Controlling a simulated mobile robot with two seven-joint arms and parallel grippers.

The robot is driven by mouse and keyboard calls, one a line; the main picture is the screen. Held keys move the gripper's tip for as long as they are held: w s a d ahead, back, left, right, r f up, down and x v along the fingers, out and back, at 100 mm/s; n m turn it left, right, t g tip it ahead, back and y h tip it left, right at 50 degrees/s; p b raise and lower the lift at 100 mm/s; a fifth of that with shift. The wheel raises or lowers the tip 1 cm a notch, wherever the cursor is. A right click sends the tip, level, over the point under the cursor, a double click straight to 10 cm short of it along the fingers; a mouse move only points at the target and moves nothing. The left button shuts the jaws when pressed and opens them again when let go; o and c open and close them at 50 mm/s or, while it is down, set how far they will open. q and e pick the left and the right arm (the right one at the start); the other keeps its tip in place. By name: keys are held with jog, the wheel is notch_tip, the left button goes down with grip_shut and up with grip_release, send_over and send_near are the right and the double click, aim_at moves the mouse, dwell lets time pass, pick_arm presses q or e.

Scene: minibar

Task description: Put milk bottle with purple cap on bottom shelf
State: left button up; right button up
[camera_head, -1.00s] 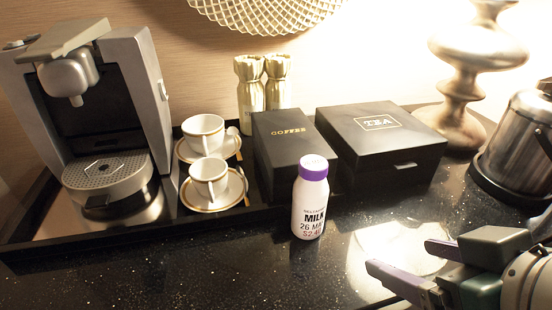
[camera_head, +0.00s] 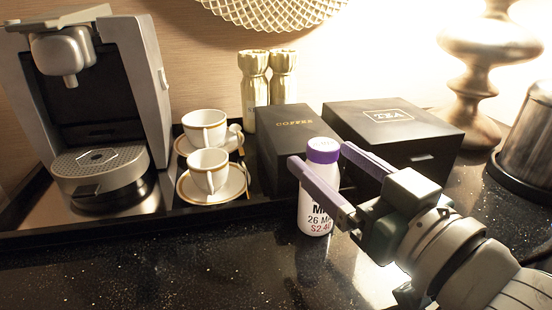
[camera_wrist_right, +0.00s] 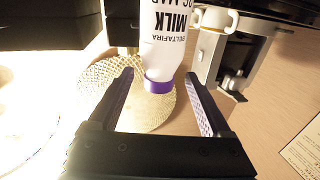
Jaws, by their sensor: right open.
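The milk bottle (camera_head: 316,217) is white with a purple cap and stands upright on the black counter, in front of the coffee box. It also shows in the right wrist view (camera_wrist_right: 165,45), upside down, with its cap (camera_wrist_right: 158,86) between the finger lines. My right gripper (camera_head: 318,168) is open, its two purple-lined fingers on either side of the bottle's upper part in the head view. One finger crosses in front of the bottle and hides part of its label. Whether the fingers touch the bottle I cannot tell. My left gripper and the bottom shelf are not in view.
A coffee machine (camera_head: 158,95) and two white cups on saucers stand on a black tray (camera_head: 50,225) at left. Black coffee (camera_head: 287,120) and tea (camera_head: 420,130) boxes stand close behind the bottle. A metal kettle (camera_head: 530,140) is at right. The front counter is clear.

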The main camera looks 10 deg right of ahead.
aim_at(308, 145)
jog(key=x, duration=0.5)
jog(key=shift+w, duration=0.2)
grip_shut()
dwell(0.5)
dwell(0.7)
